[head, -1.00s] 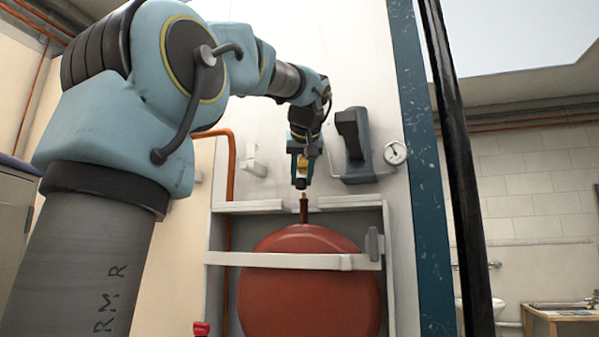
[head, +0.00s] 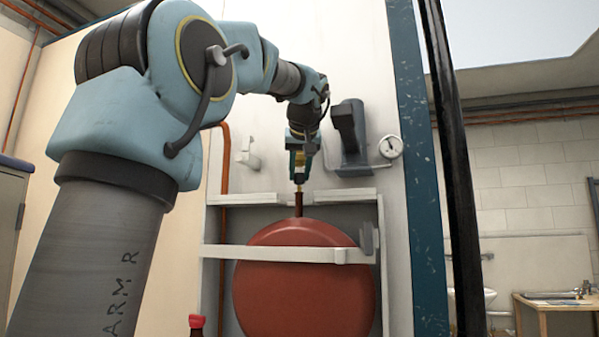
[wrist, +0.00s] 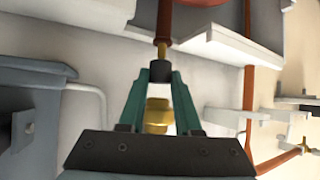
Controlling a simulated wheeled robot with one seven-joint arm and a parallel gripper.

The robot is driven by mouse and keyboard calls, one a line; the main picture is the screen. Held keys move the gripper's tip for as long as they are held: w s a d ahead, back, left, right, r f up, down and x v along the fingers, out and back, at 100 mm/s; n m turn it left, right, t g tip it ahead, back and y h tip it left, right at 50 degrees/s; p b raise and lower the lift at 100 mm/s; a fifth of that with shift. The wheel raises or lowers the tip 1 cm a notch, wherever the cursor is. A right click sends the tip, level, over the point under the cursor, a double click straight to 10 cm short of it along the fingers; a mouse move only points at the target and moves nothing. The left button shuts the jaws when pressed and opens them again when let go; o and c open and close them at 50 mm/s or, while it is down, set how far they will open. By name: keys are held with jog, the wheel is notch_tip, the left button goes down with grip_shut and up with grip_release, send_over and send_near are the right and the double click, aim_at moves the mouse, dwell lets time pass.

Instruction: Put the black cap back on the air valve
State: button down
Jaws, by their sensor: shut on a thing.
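The black cap (wrist: 160,71) is held between the tips of the green fingers of my gripper (wrist: 159,80). In the head view, my gripper (head: 299,177) points down, directly over the brass air valve (head: 298,188). The valve tops a brown pipe (head: 298,207) rising from the red tank (head: 305,285). In the wrist view the brass valve (wrist: 162,51) meets the cap's far end in the picture. I cannot tell whether they touch or how far the cap is on. A brass-coloured piece (wrist: 157,115) shows between the fingers, behind the cap.
A white bracket bar (head: 285,254) crosses the tank's front. A dark grey wall unit (head: 350,140) and a pressure gauge (head: 391,147) are close to the right of my gripper. An orange pipe (head: 225,170) runs down the wall at left. A red-capped bottle (head: 196,324) stands low in front.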

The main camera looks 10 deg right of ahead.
jog(key=shift+f, duration=0.1)
jog(key=shift+f+b, duration=1)
jog(key=shift+b, duration=0.05)
jog(key=c, duration=0.5)
grip_release()
jog(key=shift+s, duration=0.15)
jog(key=b+v, duration=0.1)
jog(key=v, duration=0.9)
jog(key=shift+s+r, duration=0.2)
jog(key=shift+r, duration=0.1)
